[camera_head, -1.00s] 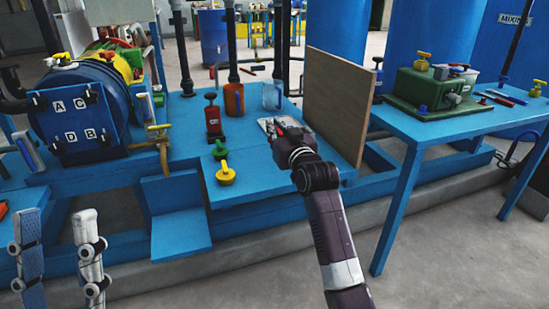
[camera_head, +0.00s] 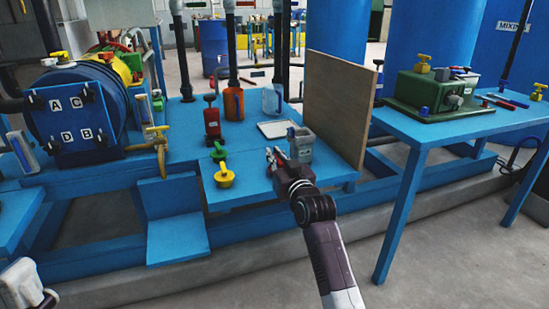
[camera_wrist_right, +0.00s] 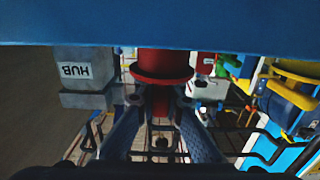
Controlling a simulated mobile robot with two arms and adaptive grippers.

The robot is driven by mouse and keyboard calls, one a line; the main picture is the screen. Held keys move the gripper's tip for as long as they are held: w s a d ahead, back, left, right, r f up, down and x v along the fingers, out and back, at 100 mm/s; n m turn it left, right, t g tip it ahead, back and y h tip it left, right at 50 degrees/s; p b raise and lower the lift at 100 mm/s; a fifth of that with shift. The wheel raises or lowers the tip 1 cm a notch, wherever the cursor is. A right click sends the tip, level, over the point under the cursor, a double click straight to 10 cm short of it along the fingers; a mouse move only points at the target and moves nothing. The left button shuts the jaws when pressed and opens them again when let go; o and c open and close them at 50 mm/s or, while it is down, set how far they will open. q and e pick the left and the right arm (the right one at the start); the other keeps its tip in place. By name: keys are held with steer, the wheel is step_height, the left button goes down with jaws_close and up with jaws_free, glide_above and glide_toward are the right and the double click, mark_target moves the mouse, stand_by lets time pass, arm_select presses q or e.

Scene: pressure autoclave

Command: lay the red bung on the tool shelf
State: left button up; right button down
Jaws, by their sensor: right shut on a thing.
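My right gripper (camera_head: 273,158) is over the front of the blue bench, just left of a grey box. It is shut on the red bung. In the right wrist view the bung (camera_wrist_right: 161,66) sits between the fingertips (camera_wrist_right: 160,104), its wide red flange clear of them. In the head view the bung is small and mostly lost among the fingers. Part of my left arm's end (camera_head: 25,285) shows at the bottom left corner; its jaws cannot be made out. No surface is marked as the tool shelf; a low blue shelf (camera_head: 177,240) at the front is empty.
The grey box (camera_head: 300,146), labelled HUB in the wrist view (camera_wrist_right: 76,71), stands close beside the gripper. An empty white tray (camera_head: 278,128) is behind. Yellow (camera_head: 224,176) and green (camera_head: 219,153) knobs, a red bottle (camera_head: 212,121) and a wooden board (camera_head: 338,105) are near.

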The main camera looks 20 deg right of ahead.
steer(key=shift+f, duration=0.1)
steer(key=c, duration=2)
jaws_free()
steer(key=shift+c, duration=0.2)
